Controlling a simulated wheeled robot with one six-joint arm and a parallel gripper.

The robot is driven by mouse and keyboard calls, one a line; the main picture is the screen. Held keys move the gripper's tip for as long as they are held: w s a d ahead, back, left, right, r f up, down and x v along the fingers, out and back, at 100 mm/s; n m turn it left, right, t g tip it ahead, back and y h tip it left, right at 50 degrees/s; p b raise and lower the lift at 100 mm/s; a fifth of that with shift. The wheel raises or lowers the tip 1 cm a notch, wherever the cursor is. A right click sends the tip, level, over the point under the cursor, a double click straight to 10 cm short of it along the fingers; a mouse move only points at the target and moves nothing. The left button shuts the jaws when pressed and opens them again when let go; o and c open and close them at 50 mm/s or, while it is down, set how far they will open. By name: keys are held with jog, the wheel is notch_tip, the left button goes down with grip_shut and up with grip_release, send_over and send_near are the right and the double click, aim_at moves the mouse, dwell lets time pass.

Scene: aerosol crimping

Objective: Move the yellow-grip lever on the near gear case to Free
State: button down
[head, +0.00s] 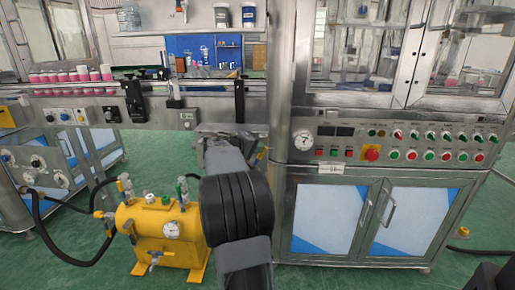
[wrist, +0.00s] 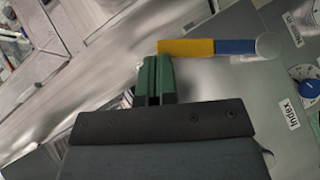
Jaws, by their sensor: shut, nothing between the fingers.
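The lever shows in the wrist view with a yellow grip (wrist: 187,48), a blue section (wrist: 235,47) and a round grey end (wrist: 267,46). It lies roughly level across the picture, over a grey metal face. My gripper (wrist: 156,62) has green fingers, shut and empty. Their tips are right by the free end of the yellow grip; I cannot tell whether they touch it. In the head view my arm hides the gripper and most of the gear case. A small yellow piece (head: 262,153) beside my arm may be this grip.
A label reading Index (wrist: 289,114), a second partly readable label (wrist: 293,28) and a blue knob (wrist: 305,89) sit right of the lever. A yellow tank (head: 150,225) with hoses stands at left on the floor. A steel cabinet (head: 335,225) with a button panel stands at right.

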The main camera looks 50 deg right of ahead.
jog(key=v, duration=1)
jog(key=shift+s+r+b, duration=0.2)
jog(key=shift+r+b, duration=0.1)
jog(key=shift+b, duration=0.15)
jog(key=shift+d, duration=0.1)
